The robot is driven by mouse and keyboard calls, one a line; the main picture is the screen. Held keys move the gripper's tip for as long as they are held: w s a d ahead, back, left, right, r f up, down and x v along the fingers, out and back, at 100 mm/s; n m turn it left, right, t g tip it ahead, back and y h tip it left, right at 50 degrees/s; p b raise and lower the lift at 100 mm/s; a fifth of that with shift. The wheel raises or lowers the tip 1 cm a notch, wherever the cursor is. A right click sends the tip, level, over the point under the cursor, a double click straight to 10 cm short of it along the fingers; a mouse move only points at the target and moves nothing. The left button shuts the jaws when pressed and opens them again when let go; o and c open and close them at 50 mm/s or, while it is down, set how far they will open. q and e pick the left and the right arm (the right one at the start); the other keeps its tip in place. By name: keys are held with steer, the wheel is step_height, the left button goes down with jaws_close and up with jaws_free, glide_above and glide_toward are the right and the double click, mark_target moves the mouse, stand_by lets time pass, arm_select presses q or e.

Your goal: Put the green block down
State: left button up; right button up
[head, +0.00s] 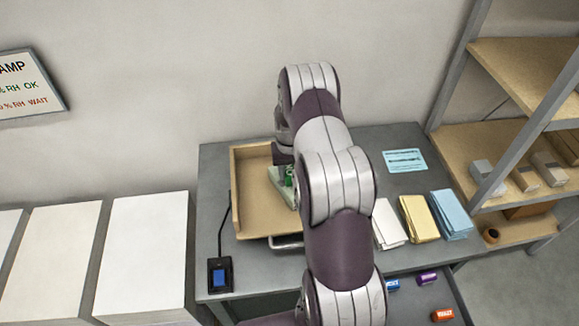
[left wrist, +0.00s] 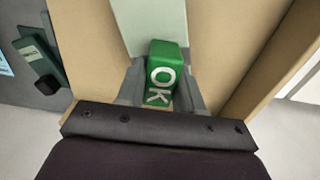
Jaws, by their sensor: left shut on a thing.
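The green block (left wrist: 162,72), marked "OK" in white, sits between the fingers of my left gripper (left wrist: 161,92) in the left wrist view. The gripper is shut on it. In the head view a small part of the green block (head: 289,178) shows beside my arm, over the tan tray (head: 252,206). A pale green piece (left wrist: 150,22) lies just beyond the block; I cannot tell whether they touch. My arm hides much of the tray and most of the left gripper in the head view. My right gripper is not in view.
White, yellow and blue packets (head: 418,218) lie right of my arm on the grey table (head: 385,150), near a light blue card (head: 404,161). A black device with a blue screen (head: 220,275) is front left. Shelves (head: 525,68) stand at right; an open drawer (head: 445,290) holds small coloured pieces.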

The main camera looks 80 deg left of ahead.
arm_select(q)
steer(key=shift+f, duration=0.1)
steer(key=shift+f, duration=0.1)
steer(key=o, duration=1)
